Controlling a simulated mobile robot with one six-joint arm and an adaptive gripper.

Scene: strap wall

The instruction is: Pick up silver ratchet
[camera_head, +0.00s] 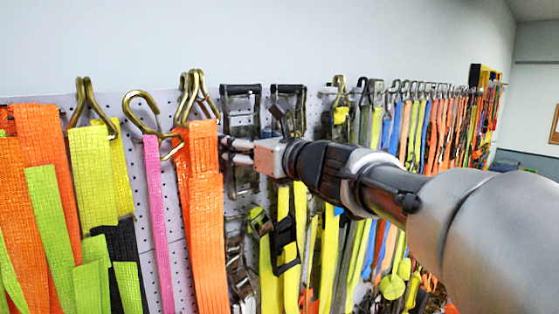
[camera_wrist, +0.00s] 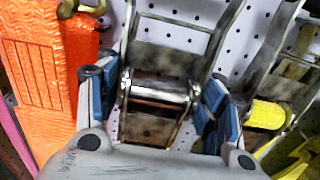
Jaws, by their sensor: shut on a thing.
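The silver ratchet (camera_head: 243,182) hangs on the perforated wall panel, its black-topped handle standing above my gripper. In the wrist view the ratchet (camera_wrist: 160,92) fills the middle, with a metal frame and a crossing spool. My gripper (camera_head: 228,151) reaches it from the right in the head view. In the wrist view my gripper (camera_wrist: 155,103) has one blue-padded finger on each side of the ratchet body and is shut on it. My gripper hides part of the ratchet in the head view.
Orange straps (camera_head: 206,215) hang close on the left, with a gold hook (camera_head: 196,95) above. A second ratchet (camera_head: 288,100) with yellow webbing hangs close on the right. Many straps continue along the wall to the right. The wall above the panel is bare.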

